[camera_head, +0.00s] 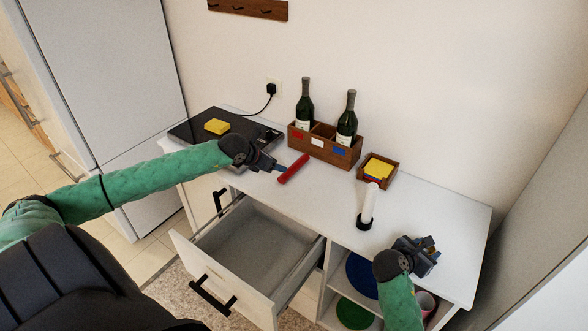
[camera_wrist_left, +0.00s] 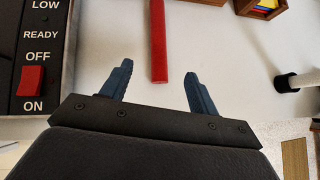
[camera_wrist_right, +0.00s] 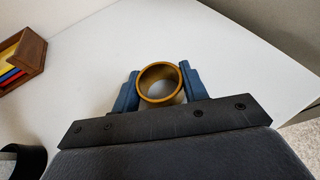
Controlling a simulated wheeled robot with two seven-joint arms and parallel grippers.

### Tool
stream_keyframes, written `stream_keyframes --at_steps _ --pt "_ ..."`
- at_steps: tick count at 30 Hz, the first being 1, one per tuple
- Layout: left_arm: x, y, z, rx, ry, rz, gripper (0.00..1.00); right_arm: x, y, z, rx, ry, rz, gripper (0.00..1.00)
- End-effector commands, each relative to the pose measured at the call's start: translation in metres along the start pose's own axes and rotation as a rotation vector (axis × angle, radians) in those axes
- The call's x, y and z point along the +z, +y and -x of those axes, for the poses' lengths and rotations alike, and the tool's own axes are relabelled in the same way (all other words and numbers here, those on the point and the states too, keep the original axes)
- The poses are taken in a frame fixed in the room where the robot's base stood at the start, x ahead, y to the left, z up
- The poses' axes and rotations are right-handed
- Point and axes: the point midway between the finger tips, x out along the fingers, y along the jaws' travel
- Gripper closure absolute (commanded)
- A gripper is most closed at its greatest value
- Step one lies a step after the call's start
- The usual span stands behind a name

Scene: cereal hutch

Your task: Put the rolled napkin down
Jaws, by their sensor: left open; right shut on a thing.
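The red rolled napkin (camera_head: 293,168) lies on the white counter, in front of the bottle box. In the left wrist view its near end (camera_wrist_left: 158,55) sits between my left fingertips, with a gap on each side. My left gripper (camera_head: 275,167) is open. My right gripper (camera_head: 428,250) is shut on a gold ring (camera_wrist_right: 160,83), held at the right part of the counter. The ring's opening faces the right wrist camera, and it looks empty.
A wooden box (camera_head: 324,148) with two bottles stands at the back, beside a small box of yellow cards (camera_head: 378,169). A white cylinder on a black base (camera_head: 369,207) stands between my grippers. A black hotplate (camera_head: 225,130) is left. An open drawer (camera_head: 250,262) juts out in front.

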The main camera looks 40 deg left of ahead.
Motion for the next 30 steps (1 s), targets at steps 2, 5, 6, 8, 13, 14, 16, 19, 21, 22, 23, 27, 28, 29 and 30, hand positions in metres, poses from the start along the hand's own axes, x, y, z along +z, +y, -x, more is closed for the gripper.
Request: stream_keyframes --at_steps 2,5,6,8,13,14,16,19,21,22,23,27,28,29,30 --pt "-0.003 0.003 0.001 0.002 -0.004 -0.001 0.40 0.000 0.000 0.000 0.000 0.000 0.000 0.79" --pt "-0.003 0.004 0.001 0.004 -0.007 -0.003 0.40 0.000 0.000 0.000 0.000 0.000 0.000 0.79" --pt "-0.003 0.005 -0.001 0.004 -0.008 -0.003 0.40 0.000 0.000 0.000 0.000 0.000 0.000 0.79" --pt "-0.003 0.005 -0.004 0.005 -0.009 -0.003 0.40 0.000 0.000 0.000 0.000 0.000 0.000 0.79" --pt "-0.001 0.005 -0.022 0.005 -0.010 -0.003 0.40 0.000 0.000 0.000 0.000 0.000 0.000 0.79" --pt "-0.002 0.005 -0.025 0.005 -0.010 -0.002 0.40 0.000 0.000 0.000 0.000 0.000 0.000 0.79" --pt "-0.001 0.006 -0.033 0.005 -0.010 -0.003 0.40 0.000 0.000 0.000 0.000 0.000 0.000 0.79" --pt "-0.001 0.005 -0.045 0.005 -0.009 -0.003 0.40 0.000 0.000 0.000 0.000 0.000 0.000 0.79" --pt "-0.001 0.005 -0.052 0.005 -0.009 -0.002 0.40 0.000 0.000 0.000 0.000 0.000 0.000 0.79" --pt "-0.001 0.005 -0.055 0.004 -0.009 -0.002 0.40 0.000 0.000 0.000 0.000 0.000 0.000 0.79" --pt "-0.001 0.005 -0.058 0.005 -0.009 -0.002 0.40 0.000 0.000 0.000 0.000 0.000 0.000 0.79" --pt "-0.001 0.005 -0.065 0.004 -0.008 -0.003 0.40 0.000 0.000 0.000 0.000 0.000 0.000 0.79" --pt "-0.001 0.005 -0.065 0.004 -0.008 -0.003 0.40 0.000 0.000 0.000 0.000 0.000 0.000 0.79" --pt "-0.001 0.005 -0.066 0.004 -0.008 -0.004 0.40 0.000 0.000 0.000 0.000 0.000 0.000 0.79" --pt "-0.001 0.005 -0.067 0.004 -0.008 -0.004 0.40 0.000 0.000 0.000 0.000 0.000 0.000 0.79"
